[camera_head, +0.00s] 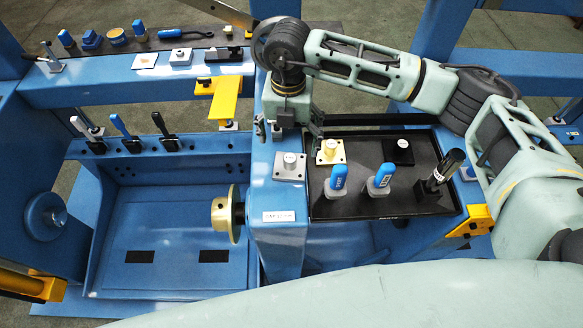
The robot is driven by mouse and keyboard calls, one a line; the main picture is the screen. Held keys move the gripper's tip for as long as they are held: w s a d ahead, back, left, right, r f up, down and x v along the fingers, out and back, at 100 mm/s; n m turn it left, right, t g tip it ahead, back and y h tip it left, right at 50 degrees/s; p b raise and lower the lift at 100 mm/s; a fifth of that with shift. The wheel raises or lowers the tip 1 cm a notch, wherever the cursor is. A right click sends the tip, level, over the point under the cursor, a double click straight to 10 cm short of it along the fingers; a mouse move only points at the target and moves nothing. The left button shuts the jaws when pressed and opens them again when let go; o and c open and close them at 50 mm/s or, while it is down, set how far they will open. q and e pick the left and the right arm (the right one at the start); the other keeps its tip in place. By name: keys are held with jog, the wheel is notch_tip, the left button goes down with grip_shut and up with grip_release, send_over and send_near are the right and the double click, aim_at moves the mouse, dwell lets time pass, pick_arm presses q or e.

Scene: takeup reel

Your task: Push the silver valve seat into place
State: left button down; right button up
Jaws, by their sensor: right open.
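A silver square plate with a round knob on top, which looks like the silver valve seat (290,166), sits on the blue housing at the left edge of the black tray. It looks flat, but I cannot tell how fully it is seated. My right gripper (297,130) comes in from the right and points down just behind and above this plate. Its fingers are apart with nothing visible between them. It appears clear of the plate. My left gripper is out of view.
The black tray (430,201) holds yellow (330,151) and black (398,151) knobbed plates, two blue-handled pieces and a black-handled one. A brass-coloured reel hub (221,218) projects left of the housing. Three levers (119,128) stand farther left. A back shelf (222,40) holds several small parts.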

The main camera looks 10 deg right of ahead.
aim_at(290, 156)
jog(key=shift+s+d+f+p, duration=0.1)
jog(key=shift+s+f+p, duration=0.15)
jog(key=shift+f, duration=0.4)
jog(key=shift+s+d+f+p, duration=0.15)
jog(key=shift+f+p, duration=0.15)
jog(key=shift+f, duration=0.3)
jog(key=f, duration=0.2)
jog(key=f+p, duration=0.1)
jog(key=shift+s+a+f, duration=0.25)
jog(key=shift+a+f, duration=0.1)
jog(key=shift+f, duration=0.4)
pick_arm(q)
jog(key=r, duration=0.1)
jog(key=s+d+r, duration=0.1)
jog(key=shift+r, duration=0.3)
pick_arm(e)
jog(key=shift+c, duration=0.9)
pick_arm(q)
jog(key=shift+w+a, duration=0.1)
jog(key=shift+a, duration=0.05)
pick_arm(e)
jog(key=c, duration=1.3)
